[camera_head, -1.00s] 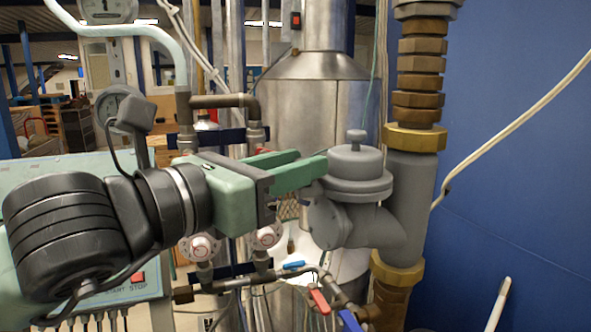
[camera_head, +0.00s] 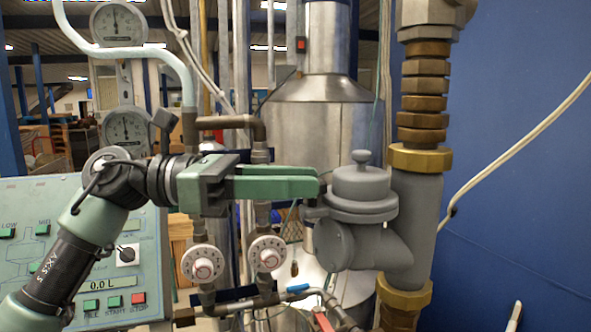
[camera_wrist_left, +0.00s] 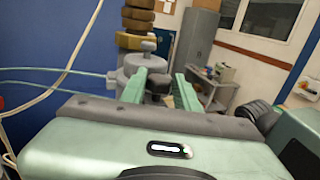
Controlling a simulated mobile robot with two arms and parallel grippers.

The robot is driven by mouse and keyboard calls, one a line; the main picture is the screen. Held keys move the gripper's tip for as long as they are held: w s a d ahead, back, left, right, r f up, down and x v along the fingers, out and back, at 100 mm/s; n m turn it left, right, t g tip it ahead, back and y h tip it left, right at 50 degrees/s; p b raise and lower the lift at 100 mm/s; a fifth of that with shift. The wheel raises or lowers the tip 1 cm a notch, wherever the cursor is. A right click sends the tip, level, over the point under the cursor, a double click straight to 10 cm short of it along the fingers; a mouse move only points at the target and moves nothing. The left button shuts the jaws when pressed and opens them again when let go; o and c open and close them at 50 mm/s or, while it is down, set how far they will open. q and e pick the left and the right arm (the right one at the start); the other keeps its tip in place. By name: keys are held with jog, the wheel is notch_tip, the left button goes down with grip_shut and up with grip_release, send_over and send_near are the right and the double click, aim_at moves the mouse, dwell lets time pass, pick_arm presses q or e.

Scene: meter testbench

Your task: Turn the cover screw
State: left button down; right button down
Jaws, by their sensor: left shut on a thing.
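The grey meter (camera_head: 362,215) stands on the left of a thick vertical pipe, with a round lid (camera_head: 360,181) and a small knob (camera_head: 361,157) on top. The cover screw (camera_head: 310,211) shows as a small dark part on the meter's left side, partly hidden by the fingers. My left gripper (camera_head: 316,184) reaches in from the left, its green fingers level, with the tips at the meter's edge. In the left wrist view the dark screw head (camera_wrist_left: 158,84) sits between the fingers, which are shut on it. My right gripper is in neither view.
Brass fittings (camera_head: 420,158) lie above and below the meter. Dial valves (camera_head: 202,263) and a coloured-handle valve line (camera_head: 300,289) are below the gripper. A control panel (camera_head: 100,268) is at the left. A blue wall (camera_head: 520,180) is at the right.

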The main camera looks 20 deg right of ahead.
pick_arm(q)
jog(key=m+g+y+p, duration=0.1)
jog(key=m+g+p, duration=0.1)
jog(key=m+g+y+p, duration=0.2)
jog(key=g, duration=0.1)
jog(key=w+m+g+y+p, duration=0.1)
jog(key=g+y+p, duration=0.1)
jog(key=p, duration=0.1)
jog(key=shift+d+m+g, duration=0.3)
jog(key=shift+m, duration=0.1)
jog(key=c, duration=1)
grip_release()
jog(key=shift+c, duration=0.2)
jog(key=shift+f, duration=0.1)
